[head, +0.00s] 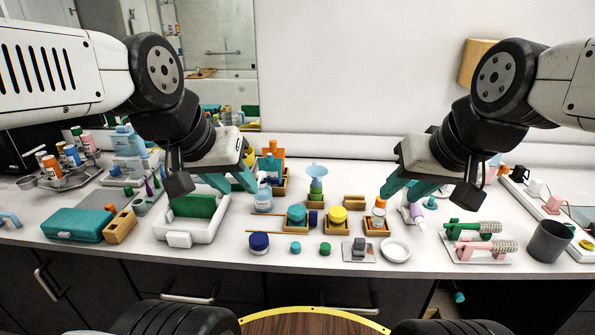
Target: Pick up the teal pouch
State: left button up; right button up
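The teal pouch (78,224) lies flat on the counter at the left, near the front edge. It is a rounded box-like shape, and nothing covers it. My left gripper (240,187) is above the counter, to the right of the pouch and well apart from it. Its teal fingers are spread with nothing visible between them. My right gripper (396,195) hangs over the right-centre of the counter, far from the pouch. Its teal fingers are also apart, and it appears empty.
A white tray (205,228) with a green item is further right. Bottles crowd a metal rack (60,178) behind.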

aim_at(273, 166)
jog(key=j+u, duration=0.1)
jog(key=j, duration=0.35)
jog(key=i+j+u, duration=0.15)
jog(key=j, duration=0.3)
jog(key=j+u, duration=0.1)
jog(key=j, duration=0.3)
jog(key=i+j+u, duration=0.1)
jog(key=j, duration=0.35)
jog(key=i+j+u, duration=0.15)
jog(key=j, duration=0.25)
